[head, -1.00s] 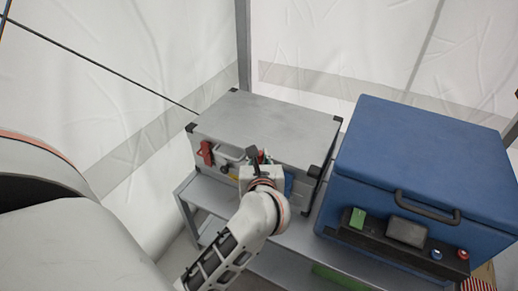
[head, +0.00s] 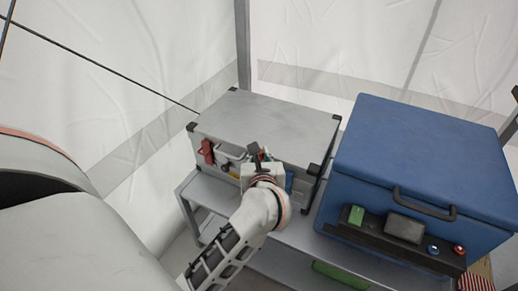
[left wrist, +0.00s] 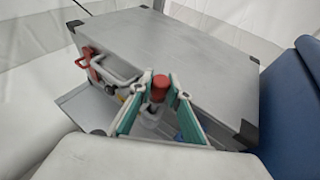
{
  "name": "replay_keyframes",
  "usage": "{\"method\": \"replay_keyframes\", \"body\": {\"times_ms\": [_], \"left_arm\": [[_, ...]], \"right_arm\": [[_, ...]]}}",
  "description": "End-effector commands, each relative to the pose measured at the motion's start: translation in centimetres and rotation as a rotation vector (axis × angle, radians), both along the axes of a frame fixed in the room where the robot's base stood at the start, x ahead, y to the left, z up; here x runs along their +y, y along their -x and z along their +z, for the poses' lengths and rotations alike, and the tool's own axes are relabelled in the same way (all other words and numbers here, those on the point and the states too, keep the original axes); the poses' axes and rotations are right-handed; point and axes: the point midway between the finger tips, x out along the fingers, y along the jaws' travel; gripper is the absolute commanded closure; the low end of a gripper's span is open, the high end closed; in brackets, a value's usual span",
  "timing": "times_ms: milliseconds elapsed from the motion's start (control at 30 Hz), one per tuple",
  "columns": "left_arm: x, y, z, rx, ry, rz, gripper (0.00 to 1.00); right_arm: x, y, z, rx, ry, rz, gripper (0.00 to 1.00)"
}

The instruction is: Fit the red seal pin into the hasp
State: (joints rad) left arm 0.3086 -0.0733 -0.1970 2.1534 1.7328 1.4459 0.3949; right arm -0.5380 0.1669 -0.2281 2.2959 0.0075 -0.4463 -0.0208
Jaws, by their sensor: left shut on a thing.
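The red seal pin (left wrist: 159,84) shows its red head in the left wrist view, between the teal fingers of my left gripper (left wrist: 158,94). The gripper is shut on it. A pale grey part shows just below the red head; I cannot tell whether it belongs to the pin or the hasp. In the head view my left gripper (head: 262,157) is at the front face of the silver case (head: 268,120), and its wrist hides part of that face. The hasp cannot be made out clearly. My right gripper is not in view.
A red clip (head: 207,151) and a carry handle (head: 231,153) are on the case front, left of the gripper. The case stands on a grey shelf (head: 208,190). A blue box (head: 420,150) stands close on the right. White tent walls are behind.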

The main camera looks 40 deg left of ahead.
Motion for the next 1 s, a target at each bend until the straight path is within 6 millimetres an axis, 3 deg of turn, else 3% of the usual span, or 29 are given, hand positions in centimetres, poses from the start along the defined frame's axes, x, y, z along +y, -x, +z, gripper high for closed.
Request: {"method": "replay_keyframes", "body": {"times_ms": [1000], "left_arm": [[0.06,-0.15,0.47,-0.007,-0.002,0.000,1.00]], "right_arm": [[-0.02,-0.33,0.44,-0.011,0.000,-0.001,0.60]]}}
